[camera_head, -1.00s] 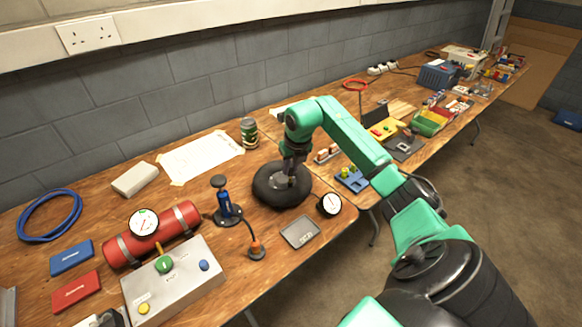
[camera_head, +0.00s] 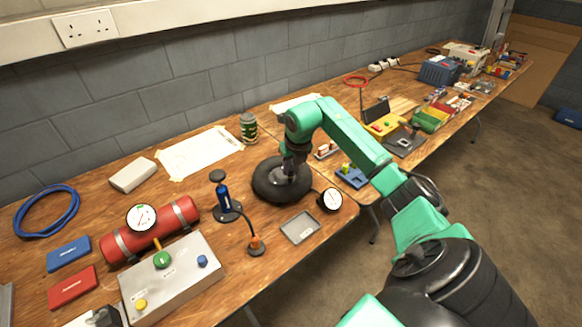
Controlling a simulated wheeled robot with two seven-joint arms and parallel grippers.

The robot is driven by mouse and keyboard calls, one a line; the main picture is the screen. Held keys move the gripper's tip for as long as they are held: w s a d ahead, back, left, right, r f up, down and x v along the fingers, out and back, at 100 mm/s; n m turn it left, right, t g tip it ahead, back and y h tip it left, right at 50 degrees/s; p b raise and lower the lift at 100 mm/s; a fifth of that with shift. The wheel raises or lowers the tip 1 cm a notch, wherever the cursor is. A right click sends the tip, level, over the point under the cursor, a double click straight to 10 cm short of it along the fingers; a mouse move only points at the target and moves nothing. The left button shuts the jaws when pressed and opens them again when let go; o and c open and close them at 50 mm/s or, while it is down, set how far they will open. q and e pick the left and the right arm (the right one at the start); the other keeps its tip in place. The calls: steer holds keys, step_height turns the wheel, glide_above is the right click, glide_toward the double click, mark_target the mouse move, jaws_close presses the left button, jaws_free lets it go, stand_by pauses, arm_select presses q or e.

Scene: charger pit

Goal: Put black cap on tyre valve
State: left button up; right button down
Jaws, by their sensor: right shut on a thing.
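A black tyre (camera_head: 268,184) lies flat near the front edge of the wooden bench, in the middle of the head view. My right gripper (camera_head: 291,172) points down over the middle of the tyre, at its grey hub. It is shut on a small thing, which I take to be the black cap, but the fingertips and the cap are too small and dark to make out. The tyre valve is hidden or too small to see, so I cannot tell whether the cap touches it. My left gripper is not in view.
A round gauge (camera_head: 331,199) and a grey tray (camera_head: 300,227) lie beside the tyre. A blue hand pump (camera_head: 225,199), a red cylinder (camera_head: 170,222) and a grey control box (camera_head: 172,281) stand to the left. A green can (camera_head: 248,128) stands behind.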

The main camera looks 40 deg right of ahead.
steer(key=shift+f, duration=0.3)
steer(key=c, duration=0.7)
jaws_free()
steer(key=b+v, duration=0.1)
steer(key=v, duration=1.3)
steer(key=shift+s+r, duration=0.15)
steer(key=shift+r, duration=0.15)
